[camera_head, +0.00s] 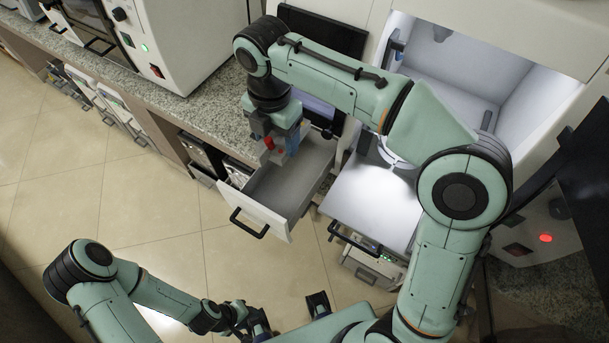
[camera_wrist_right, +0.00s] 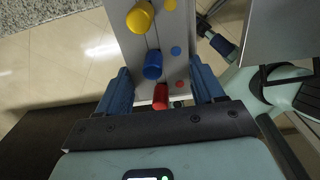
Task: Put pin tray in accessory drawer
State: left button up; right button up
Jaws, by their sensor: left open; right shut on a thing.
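The pin tray (camera_wrist_right: 178,60) is a narrow grey piece with yellow, blue and red pins and matching coloured dots. My right gripper (camera_wrist_right: 163,88) is shut on it, with blue fingers on either side. In the head view, my right gripper (camera_head: 282,140) holds the pin tray (camera_head: 272,156) above the back left part of the accessory drawer (camera_head: 262,212). The drawer is pulled out, and its visible floor is bare. The arm and gripper hide part of the drawer's back. My left gripper (camera_head: 290,314) is open and empty, low in the view, away from the drawer.
A granite counter (camera_head: 205,95) with a white instrument (camera_head: 185,40) runs along the left. A bright white platform (camera_head: 375,205) is right of the drawer, below a lit chamber (camera_head: 450,75). The tiled floor (camera_head: 130,190) in front is clear.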

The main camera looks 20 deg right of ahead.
jog(key=shift+d+f, duration=0.1)
jog(key=shift+d, duration=0.05)
jog(key=b, duration=0.3)
send_near(285, 191)
pick_arm(q)
jog(key=shift+s+d+f+b, duration=0.1)
jog(key=shift+s+f, duration=0.2)
jog(key=shift+f, duration=0.4)
jog(key=shift+s+f+b, duration=0.15)
jog(key=shift+s+f, duration=0.1)
jog(key=shift+f, duration=0.45)
jog(key=shift+s+d+f+b, duration=0.1)
jog(key=shift+s+f, duration=0.2)
jog(key=shift+f, duration=0.4)
pick_arm(e)
jog(key=shift+f, duration=2.8)
jog(key=shift+f, duration=0.1)
jog(key=shift+f, duration=0.15)
jog(key=o, duration=1.1)
pick_arm(q)
jog(key=shift+w+r+p, duration=0.2)
jog(key=shift+r+p, duration=0.3)
jog(key=shift+r, duration=0.05)
jog(key=shift+w+r+p, duration=0.15)
jog(key=shift+r+p, duration=0.3)
jog(key=shift+r, duration=0.05)
pick_arm(e)
notch_tip(285, 191, up, 13)
jog(key=shift+f, duration=0.2)
